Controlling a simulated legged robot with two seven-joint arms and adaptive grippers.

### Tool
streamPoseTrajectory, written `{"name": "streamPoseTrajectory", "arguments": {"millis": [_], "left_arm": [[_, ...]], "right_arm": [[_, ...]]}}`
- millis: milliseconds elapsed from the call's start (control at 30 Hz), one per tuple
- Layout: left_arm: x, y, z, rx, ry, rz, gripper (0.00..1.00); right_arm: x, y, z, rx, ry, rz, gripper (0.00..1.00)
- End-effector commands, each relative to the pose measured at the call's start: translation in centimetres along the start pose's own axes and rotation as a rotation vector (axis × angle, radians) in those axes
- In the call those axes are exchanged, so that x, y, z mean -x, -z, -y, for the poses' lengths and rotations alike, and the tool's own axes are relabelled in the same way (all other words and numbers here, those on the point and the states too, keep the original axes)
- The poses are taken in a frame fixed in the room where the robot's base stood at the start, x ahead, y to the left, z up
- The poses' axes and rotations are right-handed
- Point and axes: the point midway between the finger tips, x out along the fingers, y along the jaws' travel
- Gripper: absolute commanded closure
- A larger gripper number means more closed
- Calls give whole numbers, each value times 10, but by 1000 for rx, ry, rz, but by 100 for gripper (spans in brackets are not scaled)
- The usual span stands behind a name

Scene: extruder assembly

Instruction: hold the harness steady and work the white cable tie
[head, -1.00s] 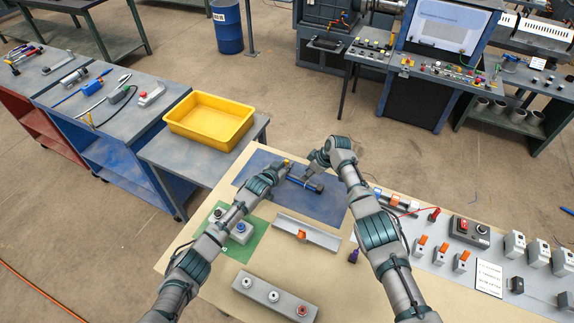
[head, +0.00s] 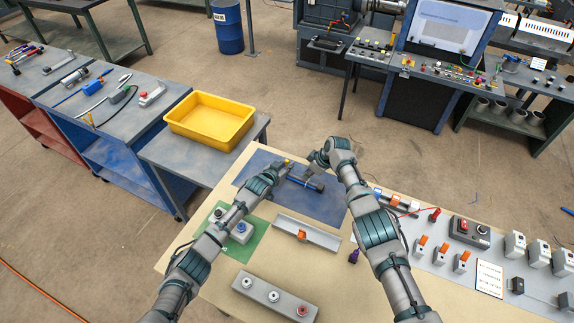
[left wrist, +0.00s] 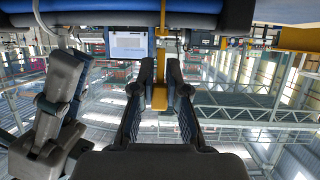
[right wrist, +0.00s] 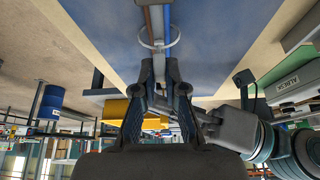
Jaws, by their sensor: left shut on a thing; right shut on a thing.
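The dark harness (head: 306,183) lies over the blue mat in the head view. Its blue and dark underside (left wrist: 110,18) crosses the top of the left wrist view. My left gripper (head: 285,170) is at its left end, fingers (left wrist: 160,78) closed on a yellow piece of it (left wrist: 160,97). The white cable tie (right wrist: 147,43) forms a loose loop around brown and blue wires in the right wrist view. My right gripper (head: 312,167) is beside the harness, its fingers (right wrist: 158,82) closed at the tie's lower end. The pinched end is hidden between the fingertips.
A grey channel with an orange clip (head: 310,236) lies in front of the mat (head: 328,207). A yellow bin (head: 205,139) stands on the table to the left. Switches and boxes (head: 470,232) fill the right side.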

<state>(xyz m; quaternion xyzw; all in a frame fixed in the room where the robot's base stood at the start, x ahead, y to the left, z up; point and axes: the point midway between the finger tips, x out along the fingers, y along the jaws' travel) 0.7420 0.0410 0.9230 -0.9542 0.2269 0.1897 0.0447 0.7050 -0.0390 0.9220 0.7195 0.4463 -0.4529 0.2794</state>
Motion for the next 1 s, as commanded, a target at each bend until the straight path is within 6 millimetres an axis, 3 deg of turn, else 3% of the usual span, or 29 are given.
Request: {"name": "streamPoseTrajectory", "arguments": {"millis": [467,1000], "left_arm": [[-2,-6,0,1,0,5,100],[-2,-7,0,1,1,6,100]], "right_arm": [[-3,-3,-1,-2,-1,1,100],[11,3,0,-1,-1,1,100]]}}
